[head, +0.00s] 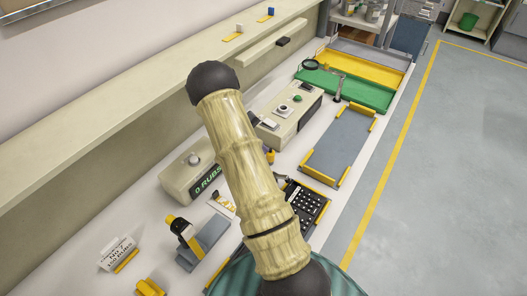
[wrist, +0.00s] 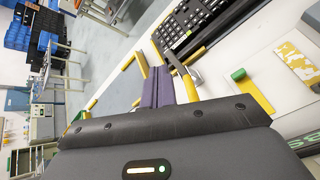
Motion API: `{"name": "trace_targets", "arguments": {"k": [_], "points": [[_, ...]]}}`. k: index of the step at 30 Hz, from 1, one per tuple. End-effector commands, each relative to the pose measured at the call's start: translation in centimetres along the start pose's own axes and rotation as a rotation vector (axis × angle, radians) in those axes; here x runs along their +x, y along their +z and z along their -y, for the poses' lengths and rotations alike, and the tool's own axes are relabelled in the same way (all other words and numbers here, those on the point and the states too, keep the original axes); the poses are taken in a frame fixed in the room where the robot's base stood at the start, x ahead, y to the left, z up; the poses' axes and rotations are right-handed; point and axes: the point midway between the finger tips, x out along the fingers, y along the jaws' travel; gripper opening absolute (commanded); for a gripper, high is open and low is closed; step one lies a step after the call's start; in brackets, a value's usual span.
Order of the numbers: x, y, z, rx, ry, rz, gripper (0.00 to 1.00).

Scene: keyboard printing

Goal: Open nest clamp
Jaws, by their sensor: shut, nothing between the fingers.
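A black keyboard (head: 307,200) sits in a nest with yellow edge pieces, partly hidden behind my arm in the head view. It also shows at the top of the wrist view (wrist: 195,25). In the wrist view a grey metal lever (wrist: 196,74), seemingly part of the nest clamp, stands at the keyboard's near edge beside a yellow bar (wrist: 190,88). My gripper (wrist: 158,72) is shut and empty, its dark fingertips close to the lever and the yellow bar. I cannot tell whether they touch the lever. The head view hides my gripper behind the arm.
A grey mat with yellow corners (head: 338,146) lies beyond the keyboard. Green (head: 372,95) and yellow trays stand farther back. A control box (head: 289,108) and a display box (head: 190,172) line the wall side.

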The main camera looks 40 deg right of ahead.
Motion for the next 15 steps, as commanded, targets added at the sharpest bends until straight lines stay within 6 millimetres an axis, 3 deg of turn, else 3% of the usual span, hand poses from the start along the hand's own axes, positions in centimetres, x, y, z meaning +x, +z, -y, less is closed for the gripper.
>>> {"name": "trace_targets", "arguments": {"k": [5, 15], "points": [[-1.2, 2.4, 1.9, -0.046, -0.082, -0.156, 0.0], [-3.3, 9.3, 8.1, -0.13, -0.281, -0.556, 0.0]]}}
